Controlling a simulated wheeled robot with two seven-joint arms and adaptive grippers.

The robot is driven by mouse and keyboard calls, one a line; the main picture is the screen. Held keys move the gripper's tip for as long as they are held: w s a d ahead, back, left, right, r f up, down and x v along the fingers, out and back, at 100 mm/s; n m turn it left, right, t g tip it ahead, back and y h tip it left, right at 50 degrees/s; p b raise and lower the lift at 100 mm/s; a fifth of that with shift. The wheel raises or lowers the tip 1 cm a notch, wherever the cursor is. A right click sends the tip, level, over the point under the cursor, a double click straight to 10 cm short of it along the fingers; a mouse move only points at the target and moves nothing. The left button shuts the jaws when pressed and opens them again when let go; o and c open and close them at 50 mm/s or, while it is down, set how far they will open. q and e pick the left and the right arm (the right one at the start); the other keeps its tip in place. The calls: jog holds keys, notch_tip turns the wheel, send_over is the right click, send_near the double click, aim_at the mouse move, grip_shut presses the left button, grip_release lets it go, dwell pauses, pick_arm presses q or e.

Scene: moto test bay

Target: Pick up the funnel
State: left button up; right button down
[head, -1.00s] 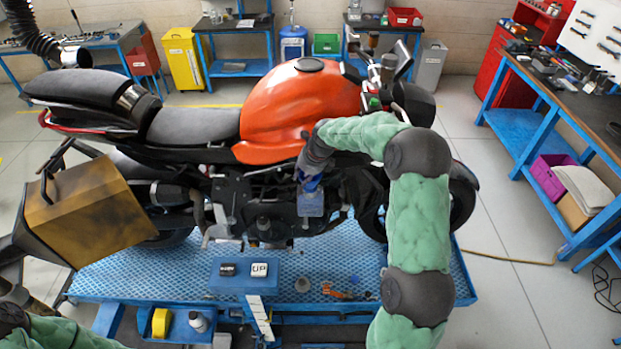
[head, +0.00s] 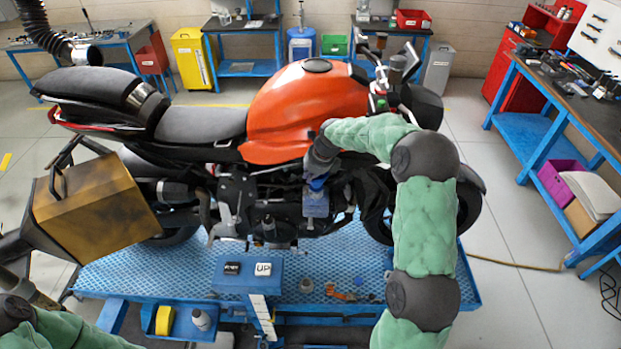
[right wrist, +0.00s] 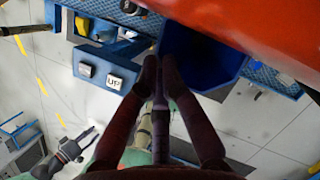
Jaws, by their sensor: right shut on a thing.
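The funnel is blue. In the right wrist view its wide, angular dark-blue bowl (right wrist: 205,50) fills the upper middle, just beyond my fingertips. My right gripper (right wrist: 161,72) is shut on it near the bowl's lower left edge; the exact contact is partly hidden by the fingers. In the head view my right gripper (head: 317,178) is in front of the motorcycle's side, below the orange tank, with the blue funnel (head: 316,204) just under it.
The orange motorcycle (head: 303,105) stands on a blue lift platform (head: 360,263), close behind my right gripper. A worn yellow box (head: 95,207) is near at left. A workbench (head: 590,110) with tools stands at right. Floor between lift and bench is clear, except a cable.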

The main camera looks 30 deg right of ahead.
jog(key=s+a+r+b, duration=0.3)
jog(key=s+a+b, duration=0.5)
jog(key=s, duration=0.7)
jog(key=r+p, duration=0.1)
jog(key=a+r+p, duration=0.1)
jog(key=r+p, duration=0.2)
jog(key=p, duration=0.1)
jog(key=shift+s+a+r, duration=0.2)
jog(key=shift+a+r, duration=0.05)
jog(key=shift+r, duration=0.15)
dwell(0.3)
